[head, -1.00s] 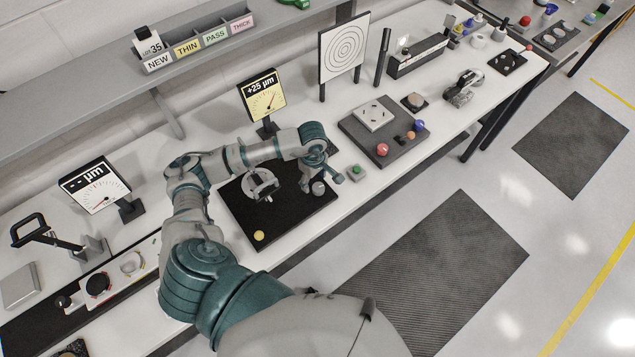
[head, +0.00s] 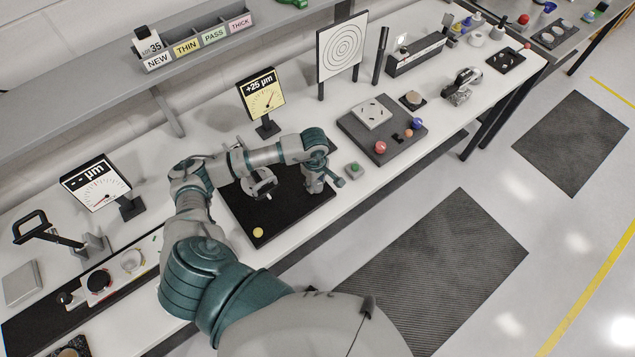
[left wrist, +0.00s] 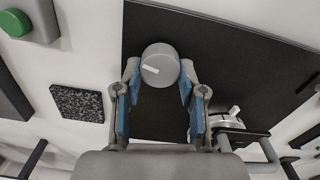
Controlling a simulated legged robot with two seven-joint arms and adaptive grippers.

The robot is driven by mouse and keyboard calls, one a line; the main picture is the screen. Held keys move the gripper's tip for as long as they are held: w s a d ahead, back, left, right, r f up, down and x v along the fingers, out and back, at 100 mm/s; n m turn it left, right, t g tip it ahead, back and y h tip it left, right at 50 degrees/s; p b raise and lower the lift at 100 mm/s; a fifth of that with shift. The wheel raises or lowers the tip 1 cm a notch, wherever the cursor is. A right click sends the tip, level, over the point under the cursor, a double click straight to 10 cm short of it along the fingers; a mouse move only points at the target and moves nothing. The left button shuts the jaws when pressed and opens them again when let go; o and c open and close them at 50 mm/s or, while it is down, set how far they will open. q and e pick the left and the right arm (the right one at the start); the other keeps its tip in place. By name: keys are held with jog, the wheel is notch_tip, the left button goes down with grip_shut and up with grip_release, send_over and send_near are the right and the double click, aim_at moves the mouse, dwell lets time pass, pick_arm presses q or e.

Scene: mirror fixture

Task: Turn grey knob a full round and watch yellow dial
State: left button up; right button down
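The grey knob (left wrist: 160,66) is a round cap with a white mark on top; in the left wrist view it sits between the tips of my left gripper's blue-padded fingers (left wrist: 160,84). The fingers are apart, one on each side of it; whether they touch it I cannot tell. In the head view my left gripper (head: 318,184) is over the right part of the black plate (head: 262,218) and hides the knob. The yellow dial (head: 262,95) stands behind the plate and reads +25 µm, with a red needle. My right gripper is not in view.
A yellow button (head: 258,232) is at the plate's front corner and a metal fixture (head: 260,184) is on the plate. A green button (head: 354,169) is to the right. A white dial (head: 95,185) reading "-- µm" stands to the left.

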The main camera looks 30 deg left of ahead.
pick_arm(q)
jog(key=shift+w+a+f, duration=0.1)
jog(key=shift+a+f, duration=0.1)
jog(key=shift+a, duration=0.45)
jog(key=shift+d, duration=0.5)
jog(key=shift+d+n+b, duration=0.1)
jog(key=shift+n+b, duration=0.25)
jog(key=shift+n, duration=0.05)
jog(key=shift+n+b, duration=0.7)
jog(key=shift+n, duration=0.3)
jog(key=n+b, duration=0.1)
jog(key=n, duration=0.1)
jog(key=shift+d+n, duration=0.15)
jog(key=shift+n, duration=0.15)
jog(key=shift+s+n+b, duration=0.2)
jog(key=shift+n+b, duration=0.3)
jog(key=n+b, duration=0.1)
jog(key=n, duration=0.3)
jog(key=shift+r+b, duration=0.1)
jog(key=shift+b, duration=0.25)
jog(key=shift+r+n+b, duration=0.15)
jog(key=shift+n+b, duration=0.4)
jog(key=shift+n, duration=1.55)
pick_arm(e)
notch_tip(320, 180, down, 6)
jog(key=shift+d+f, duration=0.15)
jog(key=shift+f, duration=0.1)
